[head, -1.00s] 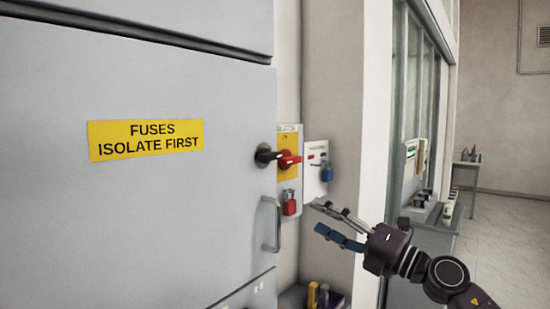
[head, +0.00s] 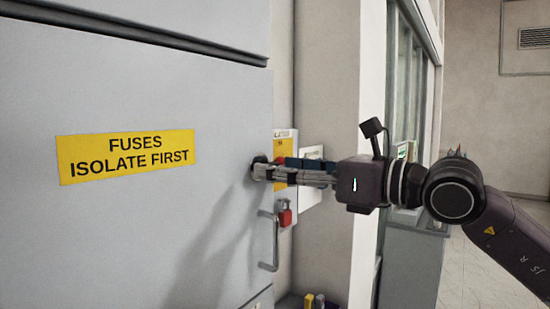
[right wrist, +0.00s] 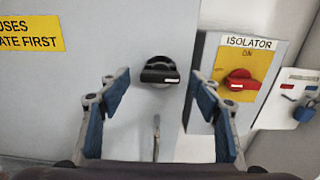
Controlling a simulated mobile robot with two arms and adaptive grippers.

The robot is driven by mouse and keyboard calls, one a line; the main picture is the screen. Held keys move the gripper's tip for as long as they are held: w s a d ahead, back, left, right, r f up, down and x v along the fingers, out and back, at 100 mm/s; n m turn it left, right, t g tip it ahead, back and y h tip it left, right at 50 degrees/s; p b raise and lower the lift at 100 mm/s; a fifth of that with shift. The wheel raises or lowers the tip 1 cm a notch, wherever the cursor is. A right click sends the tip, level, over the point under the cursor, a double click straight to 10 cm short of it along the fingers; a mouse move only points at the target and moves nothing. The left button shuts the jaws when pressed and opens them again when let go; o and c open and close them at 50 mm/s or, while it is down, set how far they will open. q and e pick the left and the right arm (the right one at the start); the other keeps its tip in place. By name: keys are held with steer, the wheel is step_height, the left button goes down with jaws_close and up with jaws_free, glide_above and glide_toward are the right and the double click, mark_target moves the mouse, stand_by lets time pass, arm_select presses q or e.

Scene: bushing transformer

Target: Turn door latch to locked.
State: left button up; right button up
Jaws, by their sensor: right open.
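The black door latch (right wrist: 160,76) is on the grey cabinet door (head: 110,235), near its right edge. Its short lever lies level in the right wrist view, with a small pale mark on its end. My right gripper (right wrist: 161,88) is open, its blue-padded fingers standing left and right of the latch with a gap on both sides. In the head view, my right gripper (head: 264,173) reaches in from the right and its fingers hide most of the latch. My left gripper is not in view.
A red isolator handle (right wrist: 240,86) on a yellow plate is just right of the latch. A blue padlock (right wrist: 304,112) is further right. A red padlock (head: 285,215) and the door's pull handle (head: 275,245) are below the latch.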

steer(key=shift+x, duration=1.05)
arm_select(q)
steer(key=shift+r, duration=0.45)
arm_select(e)
steer(key=shift+d, duration=0.1)
steer(key=shift+c, duration=0.4)
steer(key=c, duration=1.1)
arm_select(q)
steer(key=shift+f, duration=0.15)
